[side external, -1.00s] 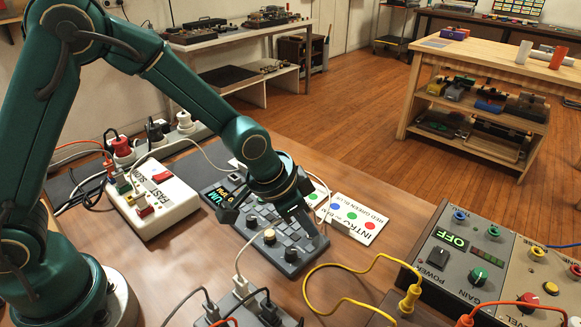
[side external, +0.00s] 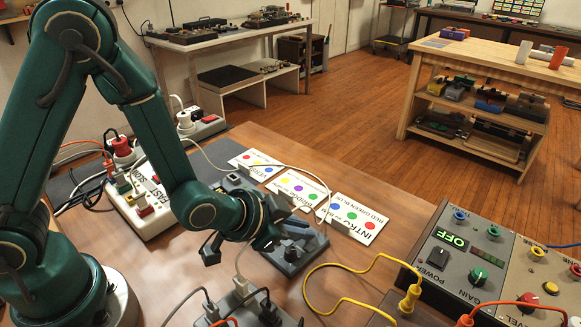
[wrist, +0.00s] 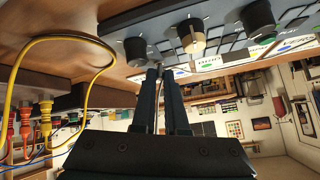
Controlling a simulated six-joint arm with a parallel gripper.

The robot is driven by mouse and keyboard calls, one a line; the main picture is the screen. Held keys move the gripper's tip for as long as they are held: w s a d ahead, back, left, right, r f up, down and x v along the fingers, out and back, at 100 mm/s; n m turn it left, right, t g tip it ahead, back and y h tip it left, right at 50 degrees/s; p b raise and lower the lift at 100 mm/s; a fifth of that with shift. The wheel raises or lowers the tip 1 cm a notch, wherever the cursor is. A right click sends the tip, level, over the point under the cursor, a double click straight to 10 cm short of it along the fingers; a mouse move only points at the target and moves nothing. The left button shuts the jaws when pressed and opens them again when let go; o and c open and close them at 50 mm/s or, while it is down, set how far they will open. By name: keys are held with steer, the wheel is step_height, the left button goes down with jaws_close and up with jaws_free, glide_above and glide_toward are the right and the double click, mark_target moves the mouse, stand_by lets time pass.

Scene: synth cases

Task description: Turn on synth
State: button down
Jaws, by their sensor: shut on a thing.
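The synth (side external: 307,248) is a dark grey box on the brown table, with knobs and pads on its sloping top. My gripper (side external: 268,243) is low over its near side in the side view and covers part of the panel. In the wrist view my two dark fingers (wrist: 160,73) stand close together below a row of knobs. A cream knob (wrist: 192,38) is just right of the fingertips, with a black knob (wrist: 136,50) to their left and another black knob (wrist: 259,18) farther right. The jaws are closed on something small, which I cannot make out.
A grey panel box (side external: 460,262) at right shows a green OFF sign and a POWER switch. A yellow cable (side external: 340,266) loops between. A plug block (side external: 248,309) stands in front. A white FAST/SLOW box (side external: 135,208) is at left. Cards (side external: 352,217) lie behind the synth.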

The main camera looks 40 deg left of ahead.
steer(key=c, duration=0.9)
jaws_free()
steer(key=shift+c, duration=0.2)
steer(key=shift+s+a+r, duration=0.1)
steer(key=shift+s+r, duration=0.25)
steer(key=shift+r, duration=0.05)
steer(key=shift+v, duration=1.05)
step_height(320, 180, up, 7)
steer(key=shift+a, duration=0.1)
